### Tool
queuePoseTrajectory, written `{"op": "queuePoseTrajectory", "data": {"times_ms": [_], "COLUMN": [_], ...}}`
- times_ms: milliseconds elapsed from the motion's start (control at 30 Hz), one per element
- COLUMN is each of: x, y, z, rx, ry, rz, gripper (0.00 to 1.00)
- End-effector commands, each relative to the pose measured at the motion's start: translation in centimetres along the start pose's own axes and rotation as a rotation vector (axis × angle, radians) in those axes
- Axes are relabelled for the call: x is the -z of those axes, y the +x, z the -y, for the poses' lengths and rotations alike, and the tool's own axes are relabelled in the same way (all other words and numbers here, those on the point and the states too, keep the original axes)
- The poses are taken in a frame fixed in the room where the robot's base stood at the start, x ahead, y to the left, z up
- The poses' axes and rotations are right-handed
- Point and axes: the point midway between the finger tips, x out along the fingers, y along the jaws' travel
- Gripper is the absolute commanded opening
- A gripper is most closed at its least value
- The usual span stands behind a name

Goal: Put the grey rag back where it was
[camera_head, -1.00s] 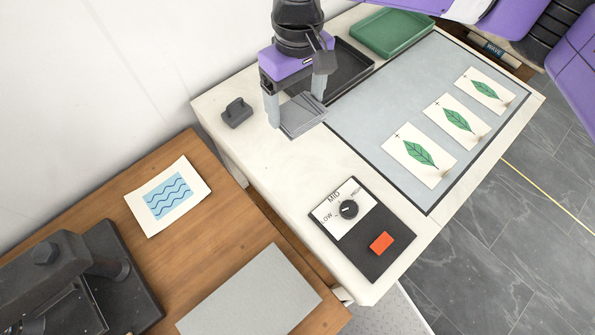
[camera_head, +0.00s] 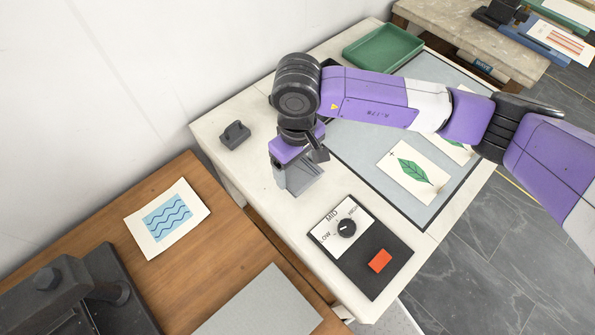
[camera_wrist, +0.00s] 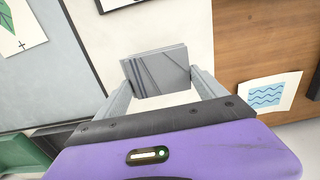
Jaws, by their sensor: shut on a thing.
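My gripper (camera_head: 297,185) is shut on the grey rag (camera_head: 301,178) over the pale bench top (camera_head: 247,170), left of the control panel. In the wrist view the rag (camera_wrist: 155,70) is a flat, striped grey square between the two fingers (camera_wrist: 155,88). Whether the rag touches the bench is hard to tell.
A control panel (camera_head: 382,240) with a black knob and red button lies just right of the gripper. A dark small block (camera_head: 235,136) stands at the bench's left edge. A green tray (camera_head: 384,47) is at the back. Leaf prints (camera_head: 413,172) lie on the grey sheet (camera_head: 365,145).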

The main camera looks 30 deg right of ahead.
Motion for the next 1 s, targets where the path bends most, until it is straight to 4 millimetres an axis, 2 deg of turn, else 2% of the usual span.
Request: {"op": "queuePoseTrajectory", "data": {"times_ms": [333, 767, 800, 900, 1000], "x": [0.0, 0.0, 0.0, 0.0, 0.0], "y": [3.7, 4.4, 4.3, 4.3, 4.3], "z": [0.0, 0.0, 0.0, 0.0, 0.0], "rx": [0.002, -0.002, -0.001, -0.001, -0.001], "ry": [0.001, -0.002, -0.001, -0.001, -0.001], "rz": [0.001, -0.001, -0.001, -0.001, -0.001], "gripper": [0.37, 0.37, 0.85, 1.0, 1.0]}}
